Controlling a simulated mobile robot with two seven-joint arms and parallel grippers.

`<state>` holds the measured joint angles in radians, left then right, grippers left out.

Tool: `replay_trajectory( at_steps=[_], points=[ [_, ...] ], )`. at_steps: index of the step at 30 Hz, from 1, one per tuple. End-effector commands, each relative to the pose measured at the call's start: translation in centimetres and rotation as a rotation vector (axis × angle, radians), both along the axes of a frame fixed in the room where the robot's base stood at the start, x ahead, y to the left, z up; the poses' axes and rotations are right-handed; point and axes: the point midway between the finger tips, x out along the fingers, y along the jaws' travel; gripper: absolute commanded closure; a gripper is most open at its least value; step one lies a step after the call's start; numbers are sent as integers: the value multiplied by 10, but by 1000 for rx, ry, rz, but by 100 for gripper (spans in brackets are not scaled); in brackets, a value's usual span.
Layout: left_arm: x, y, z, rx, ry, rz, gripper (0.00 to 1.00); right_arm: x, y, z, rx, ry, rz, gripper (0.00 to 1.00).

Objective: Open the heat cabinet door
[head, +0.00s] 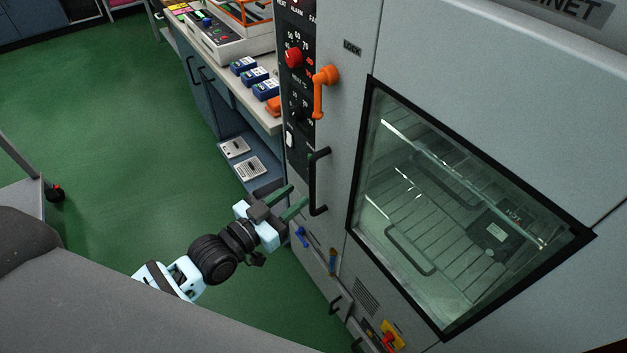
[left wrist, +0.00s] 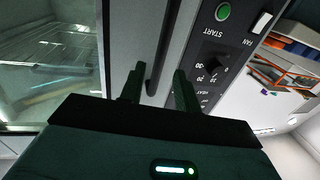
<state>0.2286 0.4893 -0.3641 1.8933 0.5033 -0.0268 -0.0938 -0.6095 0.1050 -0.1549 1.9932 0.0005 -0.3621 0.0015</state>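The grey heat cabinet has a door with a dark-framed window (head: 362,165), and it looks shut. A black vertical bar handle (head: 318,182) is on the door's left edge; it also shows in the left wrist view (left wrist: 162,45). Above it is an orange lever (head: 321,92) near the "LOCK" label, pointing down. My left gripper (head: 298,196) is open and empty, just left of the handle's lower part. In the left wrist view its two green fingers (left wrist: 157,88) are apart, with the handle ahead between them; contact cannot be told. My right gripper is not in view.
A control panel with a red knob (head: 293,58) borders the door on the left. A bench (head: 237,92) with blue boxes and an orange rack stands beyond it. Green floor (head: 110,110) is open between.

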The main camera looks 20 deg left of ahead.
Motion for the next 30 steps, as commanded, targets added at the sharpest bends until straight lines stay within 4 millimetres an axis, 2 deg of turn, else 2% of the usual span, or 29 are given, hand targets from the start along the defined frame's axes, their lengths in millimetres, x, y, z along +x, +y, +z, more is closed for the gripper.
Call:
replay_trajectory(
  at_steps=[6,12,24,26,30],
  points=[
    [31,-15,3,-2,-4,0,68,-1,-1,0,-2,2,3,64],
    [52,-26,1,-1,-2,0,68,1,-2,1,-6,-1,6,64],
    [59,-29,1,0,0,0,68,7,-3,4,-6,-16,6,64],
    [59,-29,1,0,0,0,73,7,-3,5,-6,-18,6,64],
    [58,-29,1,0,0,0,91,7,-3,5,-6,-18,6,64]
  ],
)
